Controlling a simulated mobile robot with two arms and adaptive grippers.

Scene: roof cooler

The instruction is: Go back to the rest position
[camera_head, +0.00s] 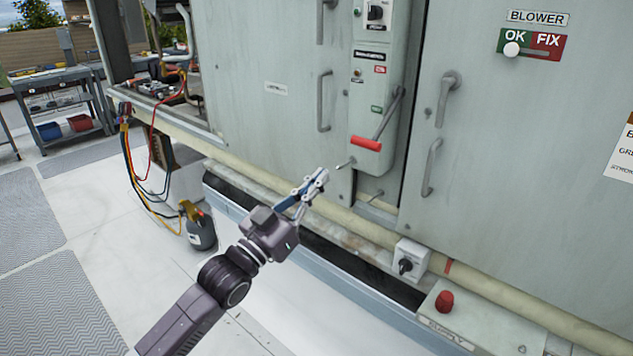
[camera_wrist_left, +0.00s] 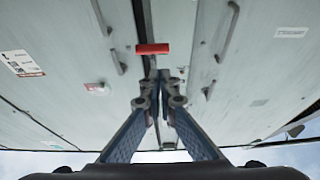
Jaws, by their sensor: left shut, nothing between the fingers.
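My left gripper (camera_head: 318,180) is in front of the lower part of the grey cooler cabinet (camera_head: 270,120), below and left of the red-handled lever (camera_head: 366,143). Its fingers are shut with nothing between them. In the left wrist view the gripper's fingertips (camera_wrist_left: 161,76) meet, and the red handle (camera_wrist_left: 152,48) shows beyond them, apart from them. My right gripper is in neither view.
A pale pipe (camera_head: 340,217) runs along the cabinet's base. A switch box (camera_head: 410,258) and a red button (camera_head: 444,301) are at lower right. Door handles (camera_head: 432,167) stick out. A hose-fitted bottle (camera_head: 201,232) stands left. A cart (camera_head: 62,100) is far left.

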